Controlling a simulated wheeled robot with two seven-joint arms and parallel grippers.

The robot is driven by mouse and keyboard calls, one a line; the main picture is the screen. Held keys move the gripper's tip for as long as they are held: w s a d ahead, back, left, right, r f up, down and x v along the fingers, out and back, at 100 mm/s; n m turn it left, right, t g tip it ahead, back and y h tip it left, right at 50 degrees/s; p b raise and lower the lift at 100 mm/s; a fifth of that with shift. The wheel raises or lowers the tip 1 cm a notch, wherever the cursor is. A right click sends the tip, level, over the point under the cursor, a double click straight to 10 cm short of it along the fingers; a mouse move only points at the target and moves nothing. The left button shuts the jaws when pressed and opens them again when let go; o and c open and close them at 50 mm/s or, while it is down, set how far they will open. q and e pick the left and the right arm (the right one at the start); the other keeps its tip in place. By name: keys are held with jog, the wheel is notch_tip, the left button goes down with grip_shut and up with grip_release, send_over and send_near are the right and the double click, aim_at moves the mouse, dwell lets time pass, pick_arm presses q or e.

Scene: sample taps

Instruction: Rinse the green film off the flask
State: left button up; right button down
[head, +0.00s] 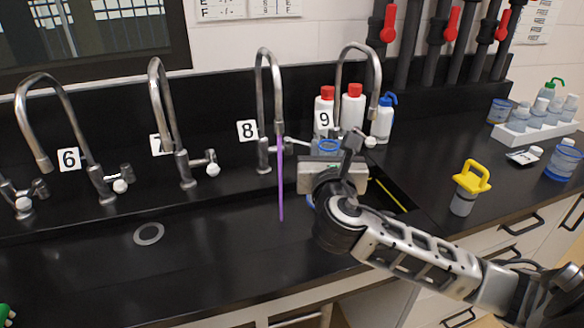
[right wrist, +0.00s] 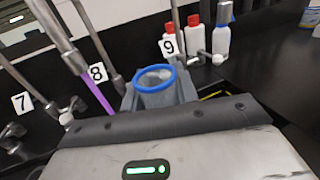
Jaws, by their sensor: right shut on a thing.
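The flask (head: 327,147) shows as a blue rim above my right gripper (head: 328,160), near the number 9 label. In the right wrist view the flask's blue rim (right wrist: 155,78) stands up between the grey fingers, which are shut on it. The fingers and my arm hide most of its body, and I cannot see any green film. A purple stream (head: 281,180) falls from tap 8 (head: 262,95) into the sink. The flask is to the right of the stream, apart from it. My left gripper is not in view.
Taps 6 (head: 38,120), 7 (head: 165,120) and 9 (head: 340,85) stand along the sink (head: 90,255). Red-capped bottles (head: 352,105) and a blue-capped bottle (head: 383,120) stand behind my gripper. A yellow-handled container (head: 468,188) and a white bottle rack (head: 535,125) are on the right counter.

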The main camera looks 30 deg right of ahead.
jog(key=shift+s+d+r+p, duration=0.1)
jog(key=shift+s+r+p, duration=0.25)
jog(key=shift+r+p, duration=0.2)
jog(key=shift+s+d+r+p, duration=0.2)
jog(key=shift+s+r+p, duration=0.55)
jog(key=shift+s, duration=0.25)
jog(key=shift+s+r, duration=0.15)
jog(key=shift+s, duration=0.15)
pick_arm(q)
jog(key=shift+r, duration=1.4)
pick_arm(e)
jog(key=shift+s+d+r, duration=0.25)
jog(key=shift+s+r, duration=0.35)
jog(key=shift+s, duration=0.2)
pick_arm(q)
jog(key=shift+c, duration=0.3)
